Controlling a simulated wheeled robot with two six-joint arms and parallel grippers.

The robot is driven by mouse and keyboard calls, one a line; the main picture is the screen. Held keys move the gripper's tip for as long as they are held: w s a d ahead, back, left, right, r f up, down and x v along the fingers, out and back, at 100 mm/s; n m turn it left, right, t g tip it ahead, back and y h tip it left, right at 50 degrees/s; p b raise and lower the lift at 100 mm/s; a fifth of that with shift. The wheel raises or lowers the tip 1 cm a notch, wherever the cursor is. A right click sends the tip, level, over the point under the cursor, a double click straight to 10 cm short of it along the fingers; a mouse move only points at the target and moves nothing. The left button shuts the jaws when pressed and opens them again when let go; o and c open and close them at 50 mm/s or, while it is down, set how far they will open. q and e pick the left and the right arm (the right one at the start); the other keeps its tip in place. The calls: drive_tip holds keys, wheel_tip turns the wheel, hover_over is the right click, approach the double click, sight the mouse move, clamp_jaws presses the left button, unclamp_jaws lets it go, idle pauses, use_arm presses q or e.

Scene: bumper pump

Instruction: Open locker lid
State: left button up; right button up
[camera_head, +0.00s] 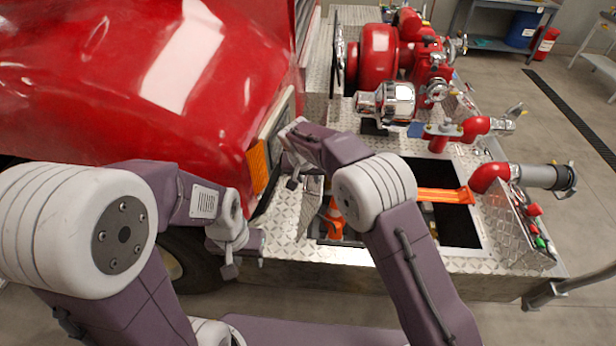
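The locker is an open, dark compartment (456,225) sunk in the silver diamond-plate bumper deck. An orange cone (335,218) and an orange bar-like item (440,195) show in it. A raised diamond-plate panel (310,208) at its left side looks like the lid, tilted up; my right arm partly hides it. My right gripper (292,182) is beside the panel's upper left, and I cannot tell whether it touches. My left gripper (230,269) hangs lower left, in front of the bumper near the wheel, apart from the locker. The finger gaps of both are too small to read.
The red truck body (150,70) with an orange marker light (258,166) rises at left. A red pump (379,55) with chrome fittings stands behind the locker. A grey-ended red pipe (535,176) sticks out at right.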

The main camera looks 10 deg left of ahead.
drive_tip(key=shift+r, duration=0.2)
drive_tip(key=shift+r, duration=0.3)
drive_tip(key=v, duration=0.8)
drive_tip(key=shift+s+r+b, duration=0.1)
drive_tip(key=shift+s+b, duration=0.05)
drive_tip(key=shift+b, duration=0.15)
